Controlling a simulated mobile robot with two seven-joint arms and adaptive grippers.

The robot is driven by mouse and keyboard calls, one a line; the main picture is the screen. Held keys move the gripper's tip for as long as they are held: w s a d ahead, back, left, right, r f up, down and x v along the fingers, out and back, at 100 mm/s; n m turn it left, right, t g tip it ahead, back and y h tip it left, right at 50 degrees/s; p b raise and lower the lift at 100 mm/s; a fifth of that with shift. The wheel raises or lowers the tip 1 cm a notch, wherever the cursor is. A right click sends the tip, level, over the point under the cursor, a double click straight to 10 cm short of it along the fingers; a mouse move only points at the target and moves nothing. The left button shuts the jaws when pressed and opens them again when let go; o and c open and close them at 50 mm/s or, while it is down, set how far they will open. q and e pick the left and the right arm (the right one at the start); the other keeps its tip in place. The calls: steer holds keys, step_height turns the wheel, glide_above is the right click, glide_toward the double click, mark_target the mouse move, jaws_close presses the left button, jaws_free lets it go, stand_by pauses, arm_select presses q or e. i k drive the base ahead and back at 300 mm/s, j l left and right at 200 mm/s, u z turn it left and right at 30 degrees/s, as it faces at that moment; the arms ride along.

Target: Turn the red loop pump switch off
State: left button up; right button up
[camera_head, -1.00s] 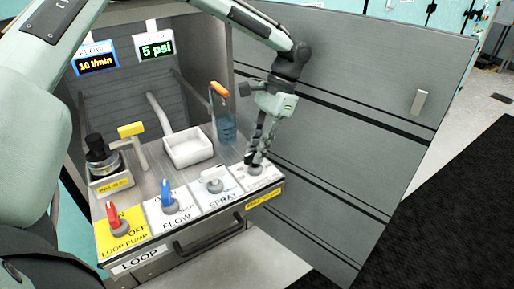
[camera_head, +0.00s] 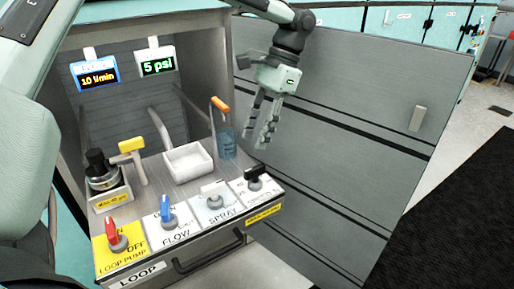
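The red loop pump switch (camera_head: 113,233) sits on the yellow LOOP PUMP plate (camera_head: 130,262) at the left end of the panel. Its red lever points up, beside the ON mark, with the OFF mark to its right. My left gripper (camera_head: 258,144) hangs above and behind the right end of the panel, in front of the grey door. Its fingers point down, are apart, and hold nothing. It is well to the right of the red switch and touches no switch. My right gripper is not in view.
To the right of the red switch are a blue FLOW switch (camera_head: 167,213), a white SPRAY switch (camera_head: 213,196) and a black-handled switch (camera_head: 255,179). Behind stand a yellow-handled valve (camera_head: 131,145), a white tray (camera_head: 188,176) and an orange-topped spout (camera_head: 219,103). The open door (camera_head: 345,130) fills the right.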

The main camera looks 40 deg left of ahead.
mark_target(114, 237)
steer(key=k, duration=1)
